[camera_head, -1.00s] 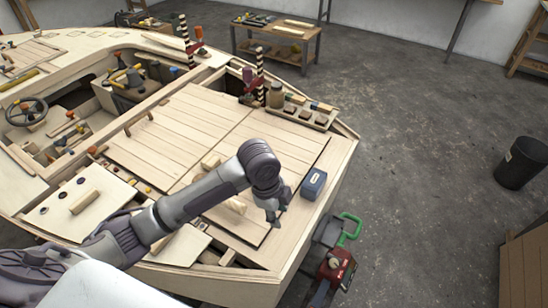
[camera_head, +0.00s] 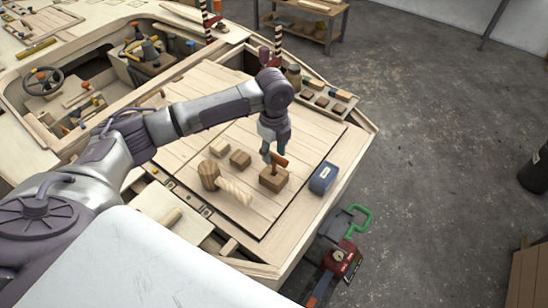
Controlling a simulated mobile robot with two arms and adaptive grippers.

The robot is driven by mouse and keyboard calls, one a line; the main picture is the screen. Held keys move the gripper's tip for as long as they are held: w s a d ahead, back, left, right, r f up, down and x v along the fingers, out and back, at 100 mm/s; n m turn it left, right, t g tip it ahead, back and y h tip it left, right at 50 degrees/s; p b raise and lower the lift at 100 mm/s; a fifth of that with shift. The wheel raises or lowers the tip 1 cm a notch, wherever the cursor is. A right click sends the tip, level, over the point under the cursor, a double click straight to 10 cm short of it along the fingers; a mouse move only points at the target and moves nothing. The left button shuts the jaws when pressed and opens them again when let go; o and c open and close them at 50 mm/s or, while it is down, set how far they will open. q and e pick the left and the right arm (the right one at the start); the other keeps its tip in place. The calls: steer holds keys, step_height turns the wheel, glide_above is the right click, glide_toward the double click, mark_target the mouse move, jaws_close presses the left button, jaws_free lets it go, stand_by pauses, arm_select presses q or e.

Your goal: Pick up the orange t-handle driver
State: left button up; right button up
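The orange t-handle driver (camera_head: 280,161) stands upright in a small wooden block (camera_head: 273,179) on the plank hatch of the hull. Its orange crossbar shows just above the block. My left gripper (camera_head: 273,154) points down right at the crossbar, with its fingertips at the handle's height. The fingers cover part of the handle, and I cannot tell whether they grip it or only stand around it. My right gripper is out of view.
A blue box (camera_head: 323,178) stands close to the right of the block. A wooden mallet (camera_head: 222,182) and two small wooden blocks (camera_head: 240,159) lie to the left. A rack of blocks (camera_head: 322,100) and a jar (camera_head: 293,77) stand behind.

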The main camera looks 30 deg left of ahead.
mark_target(273, 165)
arm_select(q)
steer(key=shift+f, duration=0.55)
step_height(273, 165, down, 4)
steer(key=shift+f+p, duration=0.25)
steer(key=shift+p, duration=0.6)
steer(key=shift+f, duration=0.25)
jaws_close()
